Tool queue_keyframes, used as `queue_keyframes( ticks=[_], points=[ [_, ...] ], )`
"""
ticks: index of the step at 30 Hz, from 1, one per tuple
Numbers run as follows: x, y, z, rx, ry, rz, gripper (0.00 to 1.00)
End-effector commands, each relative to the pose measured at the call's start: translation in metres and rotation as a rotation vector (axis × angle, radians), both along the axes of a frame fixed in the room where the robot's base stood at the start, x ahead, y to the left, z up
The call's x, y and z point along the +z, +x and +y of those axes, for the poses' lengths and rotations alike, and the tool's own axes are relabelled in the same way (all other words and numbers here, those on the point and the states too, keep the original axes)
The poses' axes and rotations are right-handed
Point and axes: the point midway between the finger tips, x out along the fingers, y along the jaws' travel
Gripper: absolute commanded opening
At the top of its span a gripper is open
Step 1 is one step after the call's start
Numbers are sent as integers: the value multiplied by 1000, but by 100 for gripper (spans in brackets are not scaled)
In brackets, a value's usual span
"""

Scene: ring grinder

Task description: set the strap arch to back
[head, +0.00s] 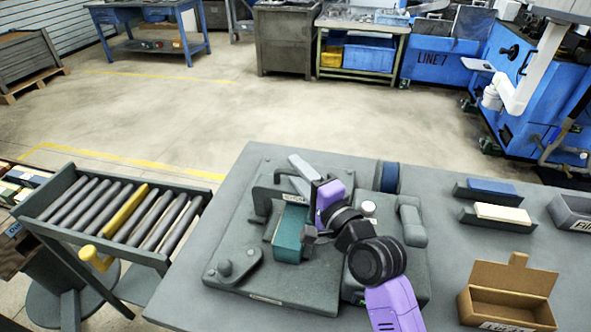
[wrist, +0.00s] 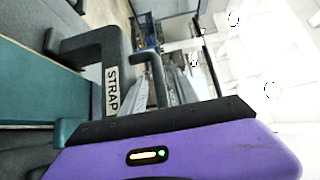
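The strap arch (head: 266,192) is a dark grey frame standing on the machine's base plate (head: 225,262), behind a teal block (head: 290,234). In the wrist view the arch (wrist: 108,42) carries a white label reading STRAP (wrist: 111,90), and a thinner dark bar stands beside it. My gripper (head: 312,228), purple and dark, is just right of the teal block and close to the arch. Its purple body (wrist: 170,150) fills the bottom of the wrist view. Its fingertips are not clearly seen, and I cannot tell whether it touches the arch.
A pale lever-like bar (head: 303,168) rises behind the arch. An open cardboard box (head: 508,290) and two small trays (head: 490,190) stand right. A rack of rods (head: 115,215) stands left of the bench.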

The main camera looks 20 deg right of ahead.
Motion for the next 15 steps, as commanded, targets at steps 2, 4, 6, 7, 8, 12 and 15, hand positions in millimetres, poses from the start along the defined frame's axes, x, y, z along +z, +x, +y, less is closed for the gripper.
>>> queue_keyframes(
  ticks=[2, 4, 6, 7, 8, 12, 15],
  points=[
    [0, 0, 0, 0, 0, 0, 36],
    [0, 0, 0, 0, 0, 0, 23],
    [0, 0, 0, 0, 0, 0, 9],
    [0, 0, 0, 0, 0, 0, 3],
    [0, 0, 0, 0, 0, 0, 0],
    [0, 0, 0, 0, 0, 0, 0],
    [0, 0, 0, 0, 0, 0, 0]
  ],
)
